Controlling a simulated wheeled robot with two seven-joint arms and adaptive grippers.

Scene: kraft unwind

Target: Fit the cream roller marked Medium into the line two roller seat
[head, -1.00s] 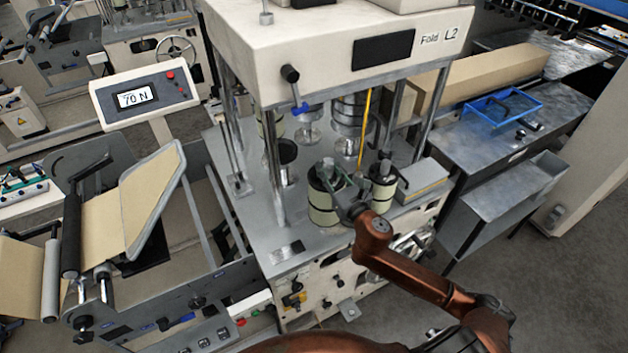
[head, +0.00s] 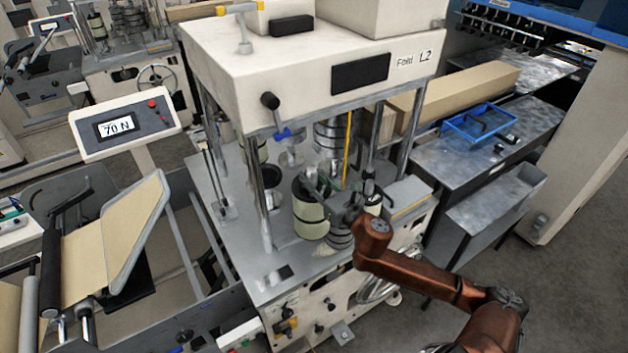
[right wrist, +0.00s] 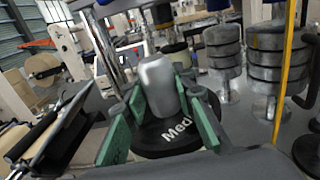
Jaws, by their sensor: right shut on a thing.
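A cream roller (head: 311,214) with a black top and black bands is upright over the front of the machine deck marked L2. My right gripper (head: 322,184) is above it, shut on its silver stem. My left gripper is not in view.
Steel posts (head: 268,208) and hanging disc stacks (head: 333,138) crowd the deck (head: 232,228) under the white head (head: 300,70). A blue tray (head: 478,122) lies on the side bench.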

